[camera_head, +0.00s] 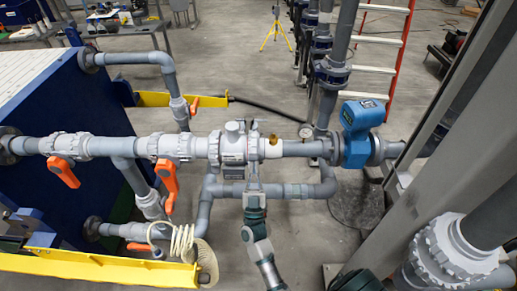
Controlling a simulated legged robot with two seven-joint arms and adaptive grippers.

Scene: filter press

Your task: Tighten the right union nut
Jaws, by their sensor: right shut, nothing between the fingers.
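A grey-white union fitting (232,143) sits in the horizontal grey pipe near the picture's middle, with a ring-shaped nut on each side. The right union nut (253,147) is at the fitting's right end, beside a small brass piece. My right gripper (253,178) comes up from below on a grey and dark green arm. It is shut and empty, its tips just below the right nut. I cannot tell whether the tips touch the nut. My left gripper is not in view.
Orange-handled valves (169,177) hang along the pipe to the left. A lower pipe (290,190) runs behind my wrist. A yellow rail (100,269) and a large flanged pipe (450,250) stand in front.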

